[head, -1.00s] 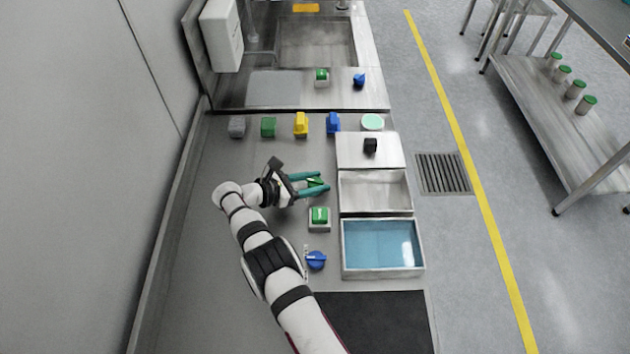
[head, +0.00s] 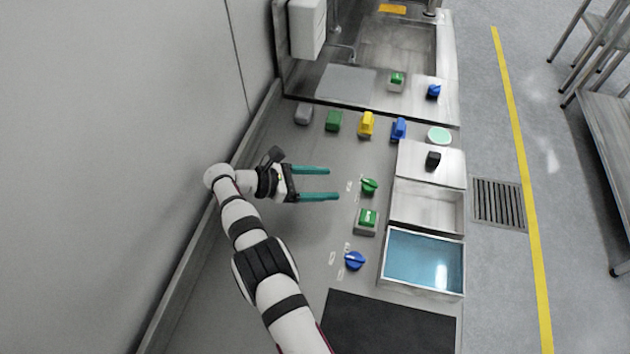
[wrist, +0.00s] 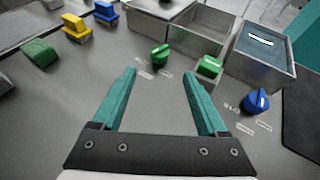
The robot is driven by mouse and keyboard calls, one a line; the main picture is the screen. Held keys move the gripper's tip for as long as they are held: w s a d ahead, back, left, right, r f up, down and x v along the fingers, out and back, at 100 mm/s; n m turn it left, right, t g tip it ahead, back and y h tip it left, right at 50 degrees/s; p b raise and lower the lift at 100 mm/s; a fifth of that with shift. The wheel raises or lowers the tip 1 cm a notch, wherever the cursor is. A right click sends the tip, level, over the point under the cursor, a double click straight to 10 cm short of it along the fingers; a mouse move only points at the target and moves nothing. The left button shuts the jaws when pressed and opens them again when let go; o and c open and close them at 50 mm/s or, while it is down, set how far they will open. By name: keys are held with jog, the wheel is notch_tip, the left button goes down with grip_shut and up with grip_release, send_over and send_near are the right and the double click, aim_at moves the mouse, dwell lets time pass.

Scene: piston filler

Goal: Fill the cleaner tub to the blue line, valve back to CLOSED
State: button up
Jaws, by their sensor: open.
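My gripper (head: 334,183) is open and empty, its teal fingers pointing right, short of the green valve knob (head: 369,187). In the wrist view the green knob (wrist: 160,54) stands beyond the fingertips, apart from them. Small labels lie beside it, too small to read. A tub with blue liquid (head: 386,262) stands at the front right; a tub that looks empty (head: 395,205) stands behind it. I cannot tell which is the cleaner tub, and no blue line is discernible. A blue valve knob (head: 354,260) sits left of the filled tub, with labels beside it.
A green button on a pale base (head: 367,220) sits between the two knobs. Grey, green, yellow (head: 366,124) and blue blocks line the back of the counter, with a black knob (head: 433,160) right of them. A dark mat (head: 388,325) lies in front.

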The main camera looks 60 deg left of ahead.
jog(key=shift+v, duration=1.3)
jog(key=w+d+r+m+g+h, duration=0.2)
jog(key=w+d+m+g, duration=0.2)
jog(key=w+m+g, duration=0.4)
jog(key=m+g+y, duration=0.5)
jog(key=m, duration=0.5)
send_near(370, 186)
notch_tip(370, 186, down, 9)
jog(key=shift+d+r, duration=0.1)
jog(key=shift+r, duration=0.1)
jog(key=shift+c, duration=0.3)
grip_shut()
